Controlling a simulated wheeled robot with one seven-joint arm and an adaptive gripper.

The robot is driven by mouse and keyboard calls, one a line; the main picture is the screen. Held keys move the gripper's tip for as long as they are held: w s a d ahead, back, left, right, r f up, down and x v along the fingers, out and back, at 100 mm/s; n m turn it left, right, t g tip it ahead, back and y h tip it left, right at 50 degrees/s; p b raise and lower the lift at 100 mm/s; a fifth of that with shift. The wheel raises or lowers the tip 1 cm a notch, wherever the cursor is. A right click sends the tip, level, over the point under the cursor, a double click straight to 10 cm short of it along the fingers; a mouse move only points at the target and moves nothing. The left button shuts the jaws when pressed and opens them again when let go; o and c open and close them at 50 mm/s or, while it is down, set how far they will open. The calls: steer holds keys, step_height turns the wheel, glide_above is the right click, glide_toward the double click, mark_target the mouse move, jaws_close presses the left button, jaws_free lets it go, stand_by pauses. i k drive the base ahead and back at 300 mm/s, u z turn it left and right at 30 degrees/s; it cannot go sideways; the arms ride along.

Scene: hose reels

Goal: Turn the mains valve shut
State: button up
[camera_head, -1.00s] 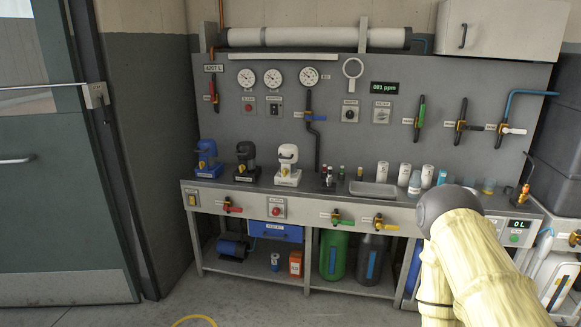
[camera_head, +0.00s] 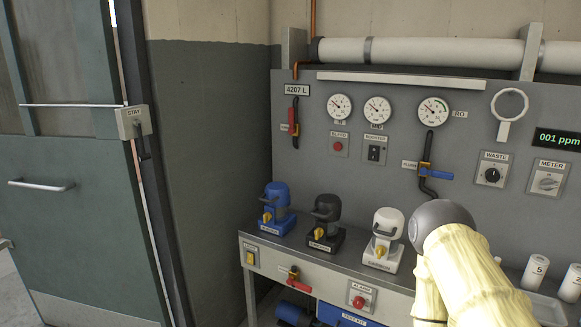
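I cannot read a tag that names the mains valve. A red-handled valve (camera_head: 293,122) is at the panel's upper left, under the 4207 L counter (camera_head: 297,89); its handle stands upright, along the pipe. Another red-handled valve (camera_head: 296,280) is on the bench front, its handle slanting down to the right. A blue-handled valve (camera_head: 430,172) sits under the rightmost gauge, its handle sticking out to the right across the vertical pipe. My gripper is out of view; only my beige-sleeved arm with a grey joint shows at lower right, covering part of the bench.
Blue (camera_head: 277,206), black (camera_head: 325,220) and white (camera_head: 384,237) pump-like units stand along the bench (camera_head: 258,238). Gauges (camera_head: 377,110), dials and a ring holder (camera_head: 507,112) are on the panel. A teal door (camera_head: 75,210) is at left. Bare wall (camera_head: 205,150) lies between door and panel.

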mark_target(292, 131)
steer(key=u, duration=0.05)
steer(key=i, duration=0.25)
steer(key=z, duration=1.5)
steer(key=i, duration=1.25)
steer(key=u, duration=1.95)
